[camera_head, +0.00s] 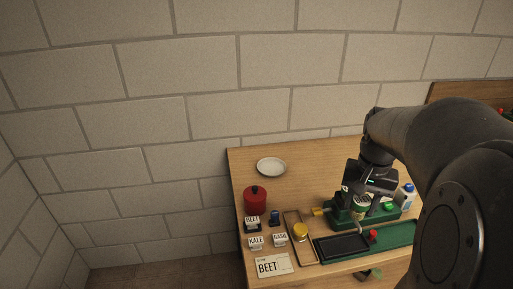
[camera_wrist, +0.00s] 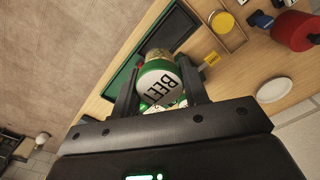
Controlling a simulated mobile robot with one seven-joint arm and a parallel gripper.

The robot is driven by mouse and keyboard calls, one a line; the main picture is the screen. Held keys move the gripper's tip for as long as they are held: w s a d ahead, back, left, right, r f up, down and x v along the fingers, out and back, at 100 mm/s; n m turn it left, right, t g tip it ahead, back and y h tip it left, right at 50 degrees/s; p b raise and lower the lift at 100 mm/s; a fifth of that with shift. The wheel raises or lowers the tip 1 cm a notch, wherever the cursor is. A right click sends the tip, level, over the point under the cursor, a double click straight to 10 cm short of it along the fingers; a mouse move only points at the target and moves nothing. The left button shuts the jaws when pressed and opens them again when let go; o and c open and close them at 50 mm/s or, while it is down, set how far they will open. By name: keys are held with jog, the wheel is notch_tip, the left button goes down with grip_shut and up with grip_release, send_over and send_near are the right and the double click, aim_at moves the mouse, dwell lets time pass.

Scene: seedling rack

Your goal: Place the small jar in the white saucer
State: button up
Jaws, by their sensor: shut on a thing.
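The small jar (camera_wrist: 158,78), with a white BEET label and green edging, is between the two fingers of my gripper (camera_wrist: 158,86) in the wrist view. My gripper (camera_head: 362,196) is shut on it, and in the head view it is above or at the green rack at the right of the table; the gap beneath is unclear. The white saucer (camera_head: 271,167) lies empty at the back left of the table, well to the left of my gripper. It also shows in the wrist view (camera_wrist: 275,90) at the right.
The green rack (camera_head: 345,223) holds other small items. In front are a black tray (camera_head: 341,247) and a wooden tray with a yellow-lidded jar (camera_head: 300,232). A red canister (camera_head: 255,201) and label cards stand at the left. The table around the saucer is clear.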

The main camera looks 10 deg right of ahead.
jog(key=w+d+r, duration=0.1)
jog(key=w+r, duration=0.1)
jog(key=w, duration=1.4)
send_over(273, 173)
jog(key=f, duration=1)
jog(key=d+f, duration=0.1)
jog(key=f, duration=0.4)
jog(key=shift+s+f, duration=0.15)
jog(key=shift+w+a+f, duration=0.25)
jog(key=shift+a+f, duration=0.05)
jog(key=shift+a, duration=0.15)
jog(key=shift+f, duration=1.95)
jog(key=shift+f, duration=0.1)
